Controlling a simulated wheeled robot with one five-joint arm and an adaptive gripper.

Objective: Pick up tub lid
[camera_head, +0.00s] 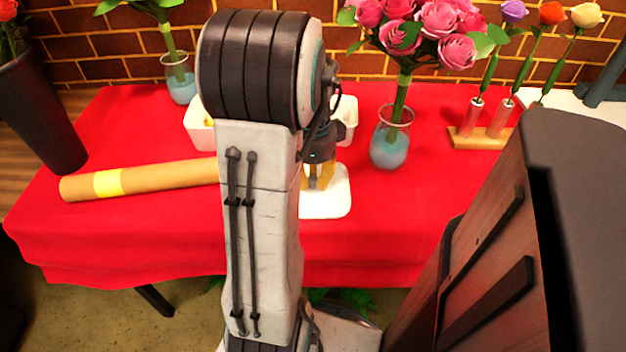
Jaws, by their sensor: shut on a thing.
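The tub lid (326,204) is a flat white piece with rounded corners, over the red cloth near the middle of the table. My gripper (317,181), with yellow fingertips, points down at the lid and is shut on it. The grip point is small and partly hidden by my arm. I cannot tell whether the lid touches the cloth. A white tub (199,126) stands behind my arm, with its middle hidden; its right end shows beside the gripper.
A brown paper roll (140,180) lies left. A glass vase (391,139) with pink roses stands right of the gripper, near a wooden stand (483,138) holding single flowers. Another vase (181,82) stands behind. A dark vase (38,115) is far left. Front-right cloth is clear.

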